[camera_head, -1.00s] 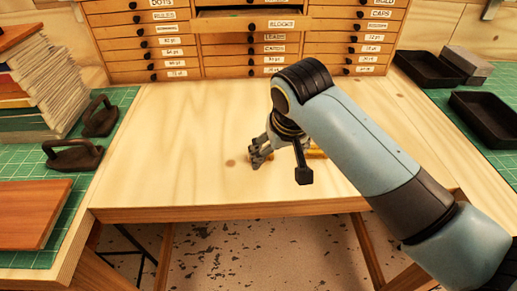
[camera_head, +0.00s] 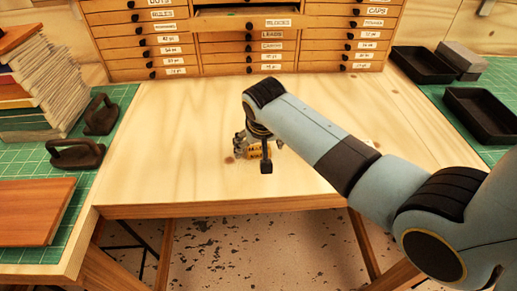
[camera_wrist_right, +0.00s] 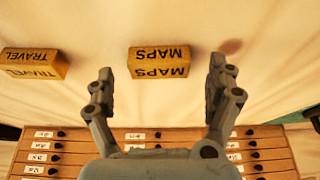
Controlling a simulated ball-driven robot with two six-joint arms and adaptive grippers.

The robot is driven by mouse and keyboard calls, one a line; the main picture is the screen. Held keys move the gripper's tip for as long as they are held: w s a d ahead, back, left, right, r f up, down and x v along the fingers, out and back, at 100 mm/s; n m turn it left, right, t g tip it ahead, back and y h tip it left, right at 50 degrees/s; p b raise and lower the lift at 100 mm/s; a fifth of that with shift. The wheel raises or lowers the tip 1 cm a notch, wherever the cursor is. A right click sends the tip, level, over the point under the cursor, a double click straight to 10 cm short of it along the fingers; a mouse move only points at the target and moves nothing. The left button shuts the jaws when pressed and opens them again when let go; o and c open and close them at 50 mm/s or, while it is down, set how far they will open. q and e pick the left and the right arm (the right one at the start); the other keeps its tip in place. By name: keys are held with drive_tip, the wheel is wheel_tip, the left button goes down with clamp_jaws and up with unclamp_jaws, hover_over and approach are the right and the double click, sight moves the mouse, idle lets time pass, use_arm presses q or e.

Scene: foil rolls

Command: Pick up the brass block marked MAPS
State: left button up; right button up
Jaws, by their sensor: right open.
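The brass block marked MAPS (camera_wrist_right: 159,62) lies on the wooden table, its lettering upside down in the right wrist view. In the head view a small yellow part of it (camera_head: 255,154) shows beside my right gripper (camera_head: 241,146), and the arm hides the rest. In the right wrist view my right gripper (camera_wrist_right: 161,72) is open, with one finger on each side of the MAPS block and visible gaps to it. A second brass block marked TRAVEL (camera_wrist_right: 33,64) lies to the left in that view. My left gripper is not in view.
A drawer cabinet (camera_head: 180,42) stands at the back, with its BLOCKS drawer (camera_head: 230,22) pulled out. Black trays (camera_head: 482,112) lie at the right. Dark irons (camera_head: 76,154) and stacked boards (camera_head: 40,95) are at the left. The table's left half is clear.

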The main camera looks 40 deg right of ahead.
drive_tip(key=shift+w+d+f, duration=0.1)
drive_tip(key=shift+w+f, duration=0.05)
drive_tip(key=shift+f, duration=0.25)
drive_tip(key=c, duration=1.6)
drive_tip(key=shift+c, duration=0.2)
